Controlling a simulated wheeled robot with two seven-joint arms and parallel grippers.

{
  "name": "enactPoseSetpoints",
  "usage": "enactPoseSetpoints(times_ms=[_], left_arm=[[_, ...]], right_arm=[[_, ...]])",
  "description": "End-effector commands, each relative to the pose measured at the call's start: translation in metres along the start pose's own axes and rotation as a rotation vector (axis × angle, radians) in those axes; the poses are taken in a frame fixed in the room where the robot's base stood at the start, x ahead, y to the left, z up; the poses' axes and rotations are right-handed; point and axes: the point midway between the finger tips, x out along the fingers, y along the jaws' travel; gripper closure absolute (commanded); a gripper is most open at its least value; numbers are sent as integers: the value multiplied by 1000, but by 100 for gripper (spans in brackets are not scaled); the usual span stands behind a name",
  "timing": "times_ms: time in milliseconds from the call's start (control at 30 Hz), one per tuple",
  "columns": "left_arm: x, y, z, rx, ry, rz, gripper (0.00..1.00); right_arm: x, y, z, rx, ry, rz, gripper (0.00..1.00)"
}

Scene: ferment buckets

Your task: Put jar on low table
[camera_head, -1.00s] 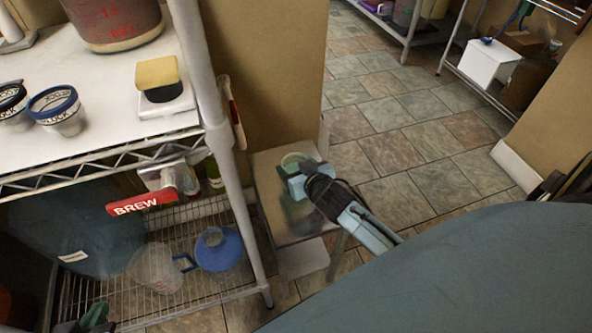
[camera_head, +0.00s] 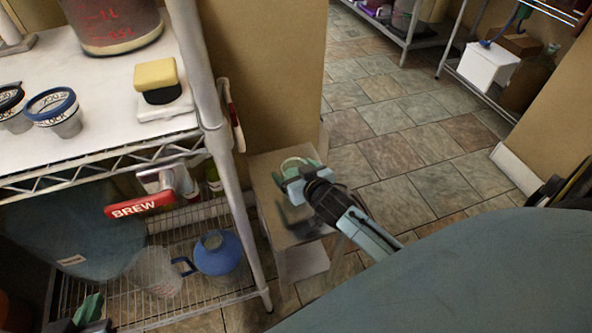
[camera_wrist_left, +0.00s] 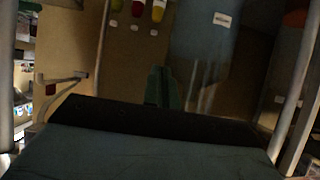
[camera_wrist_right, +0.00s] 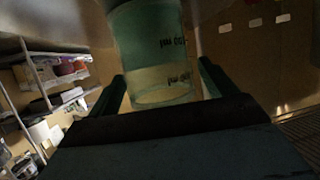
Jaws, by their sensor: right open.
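A clear jar with a greenish tint (camera_head: 297,162) is upright on the low table (camera_head: 262,172), beside the tall shelf. In the right wrist view the jar (camera_wrist_right: 155,50) has dark volume marks and is between my fingers. My right gripper (camera_head: 301,178) is open around the jar, with a finger on either side and some room visible. My left gripper (camera_head: 90,312) is at the lower left of the head view, far from the jar. Its fingers (camera_wrist_left: 161,86) look closed together and empty.
The wire shelf (camera_head: 205,120) stands left of the low table, its post close by. It carries a sponge (camera_head: 156,74), cups (camera_head: 58,110), a BREW sign (camera_head: 139,204) and a blue-topped jug (camera_head: 217,252). Tiled floor (camera_head: 400,150) is open at the right.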

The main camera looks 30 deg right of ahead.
Motion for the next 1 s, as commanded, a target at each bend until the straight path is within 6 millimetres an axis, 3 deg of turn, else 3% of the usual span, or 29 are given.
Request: enactPoseSetpoints(times_ms=[267,467,767,900,1000], left_arm=[[-5,-3,18,-2,-109,-8,100],[-20,-10,53,-7,-319,-27,100],[-57,-20,103,-21,-651,-53,100],[-58,-27,129,-18,-764,-66,100],[-48,-30,138,-13,-762,-69,100]], right_arm=[[-10,0,-3,1,0,-1,16],[-31,0,-4,1,-1,0,16],[-66,0,-4,0,-1,0,16],[-98,0,-5,3,-2,1,16],[-108,0,-4,1,-1,1,16]])
